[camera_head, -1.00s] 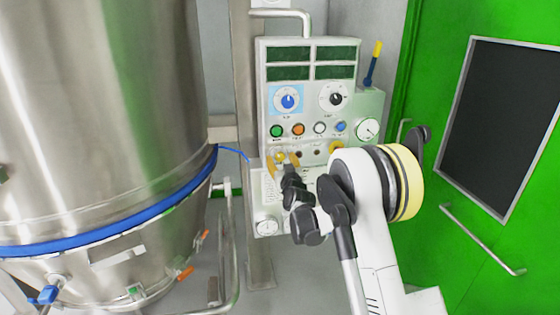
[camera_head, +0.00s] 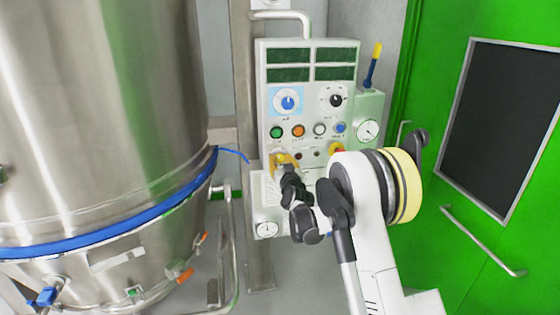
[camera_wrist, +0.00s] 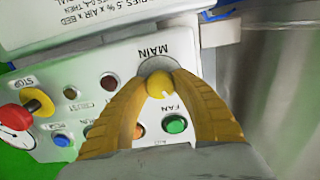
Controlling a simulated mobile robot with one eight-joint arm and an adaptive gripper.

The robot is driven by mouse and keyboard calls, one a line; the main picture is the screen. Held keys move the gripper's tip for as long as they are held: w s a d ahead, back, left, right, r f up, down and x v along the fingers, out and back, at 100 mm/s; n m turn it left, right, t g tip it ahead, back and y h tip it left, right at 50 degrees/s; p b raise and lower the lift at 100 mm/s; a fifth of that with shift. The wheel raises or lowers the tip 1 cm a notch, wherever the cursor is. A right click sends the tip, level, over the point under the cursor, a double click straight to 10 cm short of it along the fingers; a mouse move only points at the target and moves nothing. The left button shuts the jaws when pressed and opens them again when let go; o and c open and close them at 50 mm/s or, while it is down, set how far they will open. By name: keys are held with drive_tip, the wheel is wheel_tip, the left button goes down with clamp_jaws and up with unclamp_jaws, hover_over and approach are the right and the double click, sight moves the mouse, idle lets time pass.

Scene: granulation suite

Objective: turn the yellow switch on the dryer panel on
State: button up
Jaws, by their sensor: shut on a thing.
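The dryer panel (camera_head: 307,80) is a pale box with displays, dials and coloured buttons, in the middle of the head view. The yellow switch (camera_wrist: 160,84) sits on a round grey plate under the label MAIN in the wrist view. My gripper (camera_wrist: 162,80) has two yellow-tan fingers closed on the switch from either side. In the head view my gripper (camera_head: 285,160) is at the panel's lower left, and its fingers largely hide the switch there. The switch's exact angle is hard to read.
A red stop knob on a yellow base (camera_wrist: 38,102) and a green FAN button (camera_wrist: 174,124) are near my fingers. A large steel vessel (camera_head: 100,120) stands left. A green door (camera_head: 480,220) with a dark window is right.

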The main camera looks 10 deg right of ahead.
drive_tip(key=m+b, duration=0.1)
drive_tip(key=m, duration=0.4)
drive_tip(key=shift+m, duration=0.3)
drive_tip(key=m+b, duration=0.1)
drive_tip(key=m, duration=0.4)
drive_tip(key=shift+m, duration=0.4)
drive_tip(key=o, duration=1.2)
drive_tip(key=s, duration=1.2)
drive_tip(key=shift+a+r, duration=0.1)
